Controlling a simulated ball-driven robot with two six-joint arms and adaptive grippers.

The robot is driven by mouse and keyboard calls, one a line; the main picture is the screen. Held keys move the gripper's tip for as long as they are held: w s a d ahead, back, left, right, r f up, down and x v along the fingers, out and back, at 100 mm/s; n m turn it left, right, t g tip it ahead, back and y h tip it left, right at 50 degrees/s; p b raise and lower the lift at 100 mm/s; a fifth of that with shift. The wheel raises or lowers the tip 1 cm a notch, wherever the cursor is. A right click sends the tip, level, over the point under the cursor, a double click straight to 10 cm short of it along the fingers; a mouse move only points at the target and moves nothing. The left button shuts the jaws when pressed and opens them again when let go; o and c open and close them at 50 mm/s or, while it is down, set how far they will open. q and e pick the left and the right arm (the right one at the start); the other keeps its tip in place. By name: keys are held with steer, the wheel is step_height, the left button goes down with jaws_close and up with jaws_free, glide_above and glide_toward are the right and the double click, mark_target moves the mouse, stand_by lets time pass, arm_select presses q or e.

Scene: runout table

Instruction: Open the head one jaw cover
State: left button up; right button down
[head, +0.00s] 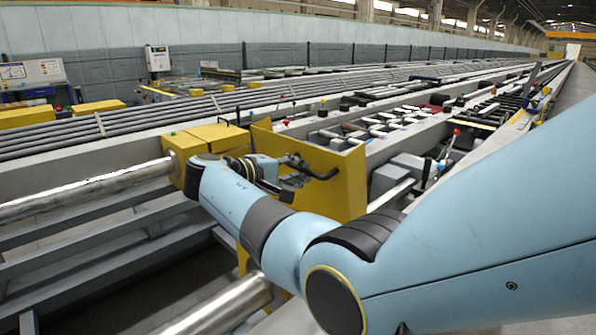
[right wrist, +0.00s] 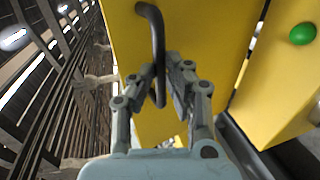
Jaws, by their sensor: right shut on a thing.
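The yellow jaw cover (head: 338,180) shows in the head view as a broad panel facing me, beside the yellow housing (head: 212,137) at the end of the shiny bar. A black curved handle (head: 322,172) stands out from its face. My right gripper (head: 290,180) is at the handle, partly hidden by its own wrist. In the right wrist view my right gripper (right wrist: 164,86) is shut on the black handle (right wrist: 156,32), with the yellow face (right wrist: 118,60) close behind. My left gripper is out of view.
A shiny bar (head: 85,190) runs in from the left, and another (head: 225,308) lies lower down. A green knob (right wrist: 303,33) sits on a yellow part at the right wrist view's right. Long rails and machine beds stretch away behind the cover.

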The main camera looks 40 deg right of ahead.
steer(key=shift+s+f, duration=0.1)
steer(key=shift+f, duration=0.3)
steer(key=c, duration=1.7)
jaws_free()
steer(key=o, duration=0.4)
steer(key=shift+d+f, duration=0.1)
steer(key=shift+d, duration=0.15)
steer(key=shift+c, duration=0.2)
steer(key=shift+a+r, duration=0.1)
steer(key=shift+r, duration=0.1)
steer(key=w+v, duration=0.1)
steer(key=v, duration=0.6)
steer(key=shift+s+a, duration=0.15)
steer(key=shift+s, duration=0.25)
